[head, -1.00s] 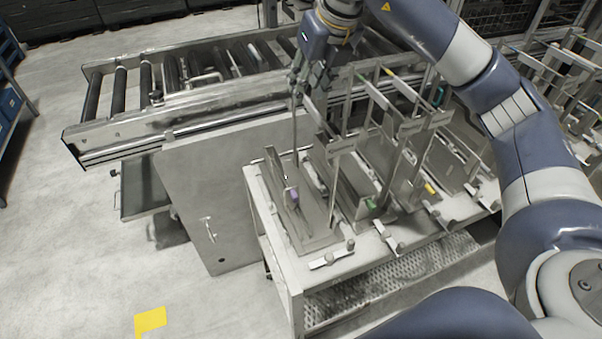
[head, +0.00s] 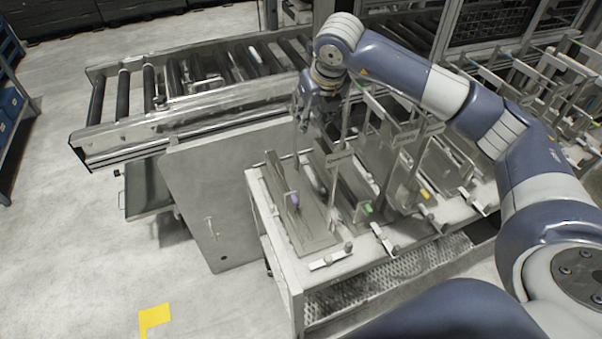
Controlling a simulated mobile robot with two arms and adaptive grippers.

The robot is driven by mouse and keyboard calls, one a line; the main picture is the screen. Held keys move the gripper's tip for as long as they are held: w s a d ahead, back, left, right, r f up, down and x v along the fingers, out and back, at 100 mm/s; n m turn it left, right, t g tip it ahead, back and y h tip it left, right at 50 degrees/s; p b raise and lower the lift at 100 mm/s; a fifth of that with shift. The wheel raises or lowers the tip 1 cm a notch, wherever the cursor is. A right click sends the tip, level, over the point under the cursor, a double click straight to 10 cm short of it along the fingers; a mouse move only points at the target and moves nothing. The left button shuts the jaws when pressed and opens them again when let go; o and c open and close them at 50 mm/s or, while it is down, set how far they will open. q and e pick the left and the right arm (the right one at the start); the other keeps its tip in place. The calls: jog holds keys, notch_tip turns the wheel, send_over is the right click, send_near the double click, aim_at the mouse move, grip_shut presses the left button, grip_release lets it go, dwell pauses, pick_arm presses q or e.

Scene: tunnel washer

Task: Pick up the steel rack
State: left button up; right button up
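Several upright thin-framed steel racks stand in a row on the pale bench, with plates across their frames. One rack plate (head: 340,159) shows just below and right of my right gripper (head: 306,122). Another rack plate (head: 405,137) stands farther right. My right gripper points down over the back left part of the bench, close to the rack posts. Its fingertips are small, dark and overlap the thin bars, so I cannot tell whether it holds a rack. My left gripper is not in view.
The bench (head: 277,262) has a flat tray with a purple marker (head: 294,200) at its left end and small clamps along its front edge. A roller conveyor (head: 128,134) runs behind. A grey panel (head: 210,200) stands left of the bench.

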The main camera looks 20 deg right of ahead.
jog(key=shift+w+f, duration=0.2)
jog(key=shift+f, duration=0.2)
jog(key=shift+f+b, duration=0.25)
jog(key=shift+b, duration=0.3)
dwell(0.5)
grip_shut()
jog(key=shift+w+r, duration=0.1)
jog(key=shift+r, duration=0.1)
